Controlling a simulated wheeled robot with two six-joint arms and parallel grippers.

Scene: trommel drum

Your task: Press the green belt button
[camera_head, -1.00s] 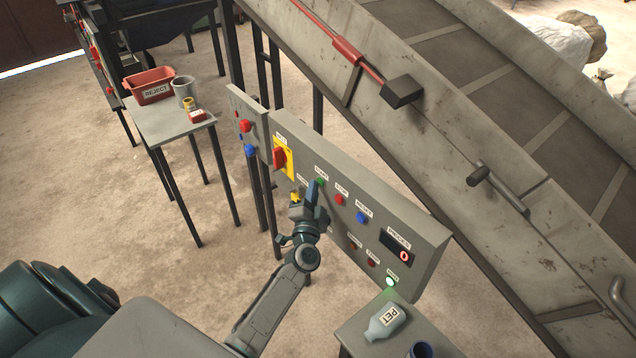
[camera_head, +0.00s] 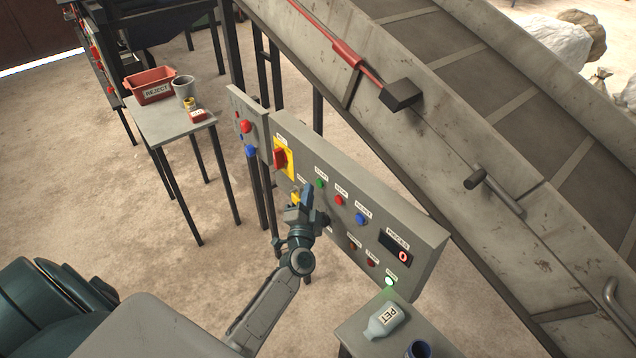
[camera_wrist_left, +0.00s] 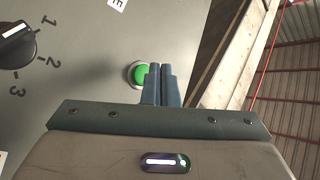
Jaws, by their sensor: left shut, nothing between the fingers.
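The green button (camera_head: 320,183) sits on the grey control panel (camera_head: 428,236), with a white label above it. My left gripper (camera_head: 307,191) is shut and empty, in front of the panel and just below left of the button in the head view. In the wrist view its fingertips (camera_wrist_left: 161,70) overlap the button's right side. My right gripper is out of view.
The panel also carries a red-and-yellow switch (camera_head: 281,158), a red button (camera_head: 339,200), a blue button (camera_head: 360,218) and a lit green-white lamp (camera_head: 389,281). The conveyor (camera_head: 470,120) rises behind. A small table with a PET bottle (camera_head: 386,320) stands at front right.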

